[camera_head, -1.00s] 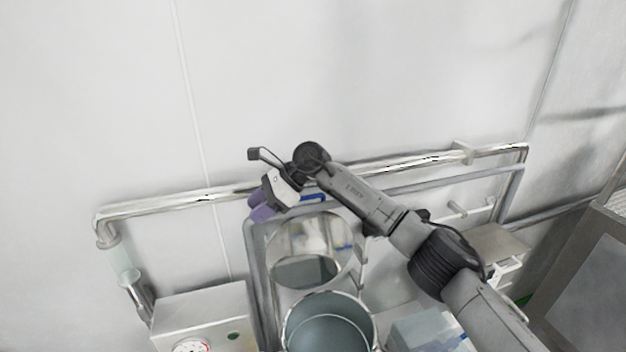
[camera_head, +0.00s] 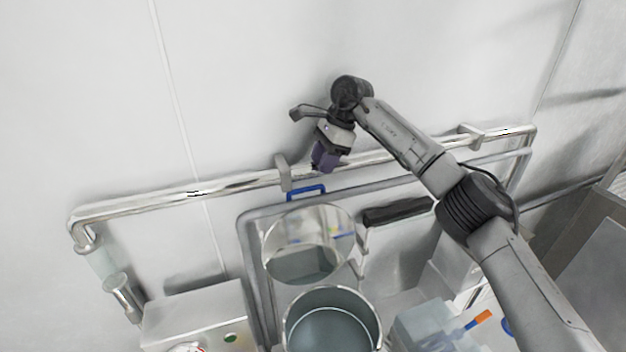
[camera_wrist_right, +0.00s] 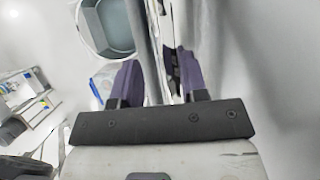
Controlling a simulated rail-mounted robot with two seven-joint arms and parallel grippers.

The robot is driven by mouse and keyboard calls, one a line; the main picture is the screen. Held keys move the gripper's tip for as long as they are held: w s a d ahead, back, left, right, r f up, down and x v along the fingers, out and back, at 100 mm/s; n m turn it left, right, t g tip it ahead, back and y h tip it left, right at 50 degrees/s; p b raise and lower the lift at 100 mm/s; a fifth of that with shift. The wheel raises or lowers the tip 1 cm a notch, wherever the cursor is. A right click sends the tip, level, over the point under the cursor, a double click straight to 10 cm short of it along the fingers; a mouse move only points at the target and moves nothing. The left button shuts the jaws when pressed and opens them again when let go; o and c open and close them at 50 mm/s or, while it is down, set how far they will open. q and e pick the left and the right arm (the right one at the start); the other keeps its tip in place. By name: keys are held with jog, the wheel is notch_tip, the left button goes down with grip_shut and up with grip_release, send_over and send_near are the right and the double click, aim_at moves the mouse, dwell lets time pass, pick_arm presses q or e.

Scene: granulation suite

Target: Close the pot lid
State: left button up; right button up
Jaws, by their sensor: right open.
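The steel pot (camera_head: 331,318) stands open at the bottom centre of the head view, its round mouth facing up. Its shiny round lid (camera_head: 308,240) stands raised behind the mouth, with a blue handle (camera_head: 306,192) at its top edge. My right gripper (camera_head: 325,160), with purple fingers, is above and slightly right of the handle, apart from it in the picture. In the right wrist view the gripper (camera_wrist_right: 160,82) is open, with a narrow shiny edge beyond the gap that I cannot identify surely. A pot mouth (camera_wrist_right: 112,28) shows at the upper left there. My left gripper is out of view.
A metal wall rail (camera_head: 230,184) runs behind the lid, close to my right gripper. A white box with a gauge (camera_head: 195,325) stands left of the pot. A pale blue container (camera_head: 425,325) and an orange-tipped item (camera_head: 480,319) are at the right.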

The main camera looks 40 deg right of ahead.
jog(key=p+x, duration=0.1)
jog(key=x, duration=0.5)
jog(key=shift+a+f, duration=0.15)
jog(key=shift+f, duration=0.05)
grip_shut()
dwell(0.5)
